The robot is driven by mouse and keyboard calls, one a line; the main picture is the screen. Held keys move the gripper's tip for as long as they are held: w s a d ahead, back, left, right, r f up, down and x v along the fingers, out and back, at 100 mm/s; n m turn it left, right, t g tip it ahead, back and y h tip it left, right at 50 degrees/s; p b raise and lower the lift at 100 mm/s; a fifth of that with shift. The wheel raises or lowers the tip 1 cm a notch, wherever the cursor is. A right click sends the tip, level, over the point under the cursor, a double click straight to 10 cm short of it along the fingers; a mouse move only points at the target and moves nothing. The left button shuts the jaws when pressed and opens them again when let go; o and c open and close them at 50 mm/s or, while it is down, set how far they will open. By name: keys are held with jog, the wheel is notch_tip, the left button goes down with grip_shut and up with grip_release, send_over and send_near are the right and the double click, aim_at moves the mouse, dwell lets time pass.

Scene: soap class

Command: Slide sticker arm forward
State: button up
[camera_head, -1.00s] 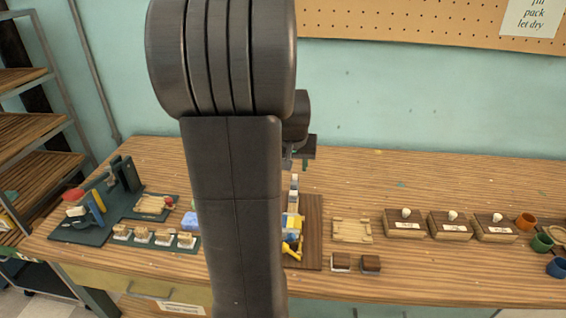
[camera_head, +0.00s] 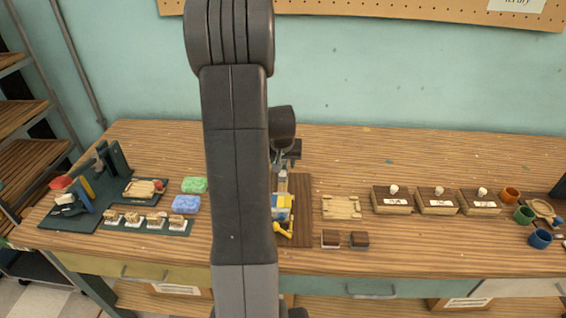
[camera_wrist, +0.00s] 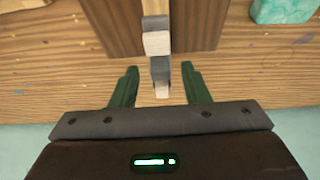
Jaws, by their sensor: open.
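The sticker device sits on a dark brown board (camera_head: 303,215) on the bench, partly hidden by my arm in the head view. It has a blue, yellow and white body (camera_head: 283,207), a yellow crank-like part (camera_head: 284,230) in front, and a narrow grey-and-white piece (camera_head: 282,183) behind. In the wrist view a grey-and-pale bar (camera_wrist: 157,43) runs from the board (camera_wrist: 200,25) toward my gripper (camera_wrist: 160,66). Its near end lies between the two green fingers, with gaps on both sides. The fingers are apart and hold nothing. Which piece is the sticker arm is not certain.
Three labelled boxes (camera_head: 437,203) and several cups (camera_head: 524,214) stand farther right. Green (camera_head: 194,185) and blue (camera_head: 186,204) soaps lie left. Bench behind the board is clear.

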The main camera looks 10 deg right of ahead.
jog(key=shift+w+d+f, duration=0.1)
jog(key=shift+w+f, duration=0.1)
jog(key=shift+f, duration=0.35)
grip_shut()
jog(key=shift+s, duration=0.15)
jog(key=s+b, duration=0.1)
jog(key=s, duration=0.1)
jog(key=s+a+b, duration=0.1)
jog(key=s, duration=0.2)
jog(key=s+a+b, duration=0.1)
jog(key=s, duration=0.2)
jog(key=shift+s+a, duration=0.1)
jog(key=shift+a, duration=0.1)
grip_release()
jog(key=shift+s, duration=0.1)
jog(key=shift+a+r, duration=0.1)
jog(key=shift+r, duration=0.05)
